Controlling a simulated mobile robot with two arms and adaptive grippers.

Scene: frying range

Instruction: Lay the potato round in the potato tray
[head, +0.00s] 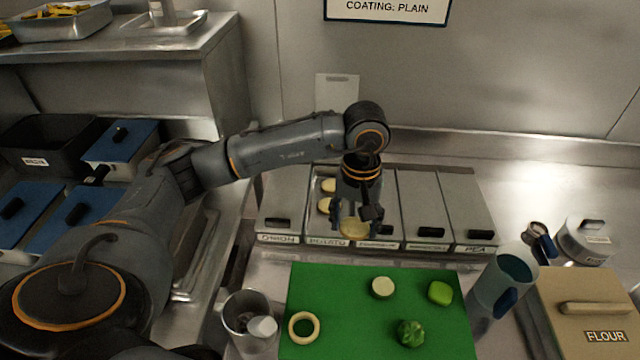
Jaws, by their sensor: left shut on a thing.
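My left gripper (356,222) is shut on a pale yellow potato round (355,229). It holds the round near the front end of the trays, at the right side of the potato tray (314,222) as seen here. The potato tray is uncovered, carries a label reading POTATO, and has pale rounds (326,206) lying in it. The gripper and wrist hide part of this tray and of the tray to its right. I cannot tell whether the held round touches anything below. My right gripper is not in view.
Lidded onion (281,212) and pea (467,205) trays flank the row. A green board (345,290) in front carries an onion ring (303,327), a pale green slice (382,288) and green pieces (410,333). A jug (500,285) and flour box (580,290) stand right.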

